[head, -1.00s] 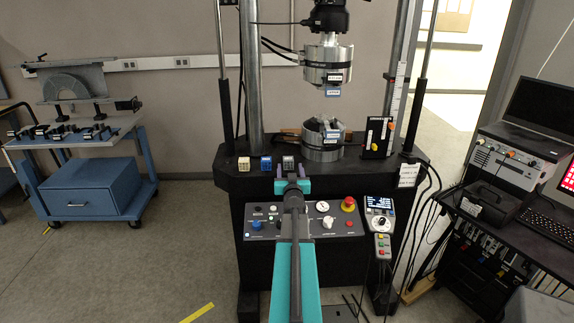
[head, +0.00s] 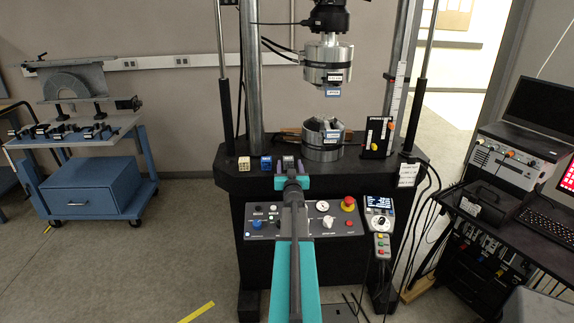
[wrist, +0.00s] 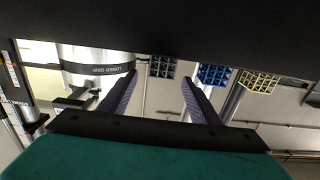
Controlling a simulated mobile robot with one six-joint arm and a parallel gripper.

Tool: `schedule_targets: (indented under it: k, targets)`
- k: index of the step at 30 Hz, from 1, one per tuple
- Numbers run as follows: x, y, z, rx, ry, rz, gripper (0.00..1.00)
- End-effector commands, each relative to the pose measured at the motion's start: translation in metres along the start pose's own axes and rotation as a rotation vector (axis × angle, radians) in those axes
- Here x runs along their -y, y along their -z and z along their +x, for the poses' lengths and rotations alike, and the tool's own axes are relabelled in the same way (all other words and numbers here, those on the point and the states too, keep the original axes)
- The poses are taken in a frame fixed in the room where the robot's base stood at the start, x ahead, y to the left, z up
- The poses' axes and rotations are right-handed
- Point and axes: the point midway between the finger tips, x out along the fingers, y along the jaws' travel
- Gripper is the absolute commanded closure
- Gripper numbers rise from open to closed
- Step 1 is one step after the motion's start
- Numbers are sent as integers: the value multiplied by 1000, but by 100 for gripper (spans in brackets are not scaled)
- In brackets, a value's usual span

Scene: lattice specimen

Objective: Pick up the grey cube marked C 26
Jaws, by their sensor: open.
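The grey cube (head: 288,161) stands on the black ledge of the test machine, at the right end of a row of cubes. Its marking is too small to read. My gripper (head: 291,178) is open and empty, just in front of the grey cube in the head view, and hides its lower part. In the wrist view the picture is inverted, and the grey cube (wrist: 162,67) shows as a lattice block beyond the gap between my two fingers (wrist: 160,93), apart from them.
A blue cube (head: 266,163) and a cream cube (head: 243,163) stand to the left of the grey one. The machine's lower grip (head: 322,143) is close behind right, with the upper grip (head: 327,62) above. A control panel (head: 305,222) lies below the ledge.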

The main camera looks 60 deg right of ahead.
Motion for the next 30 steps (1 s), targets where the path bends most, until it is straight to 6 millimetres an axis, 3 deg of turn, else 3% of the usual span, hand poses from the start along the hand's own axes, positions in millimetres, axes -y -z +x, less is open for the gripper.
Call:
schedule_targets:
  k: [15,30]
  targets:
    - [1,-2,39,0,0,-2,43]
    - [1,-2,43,0,0,-1,43]
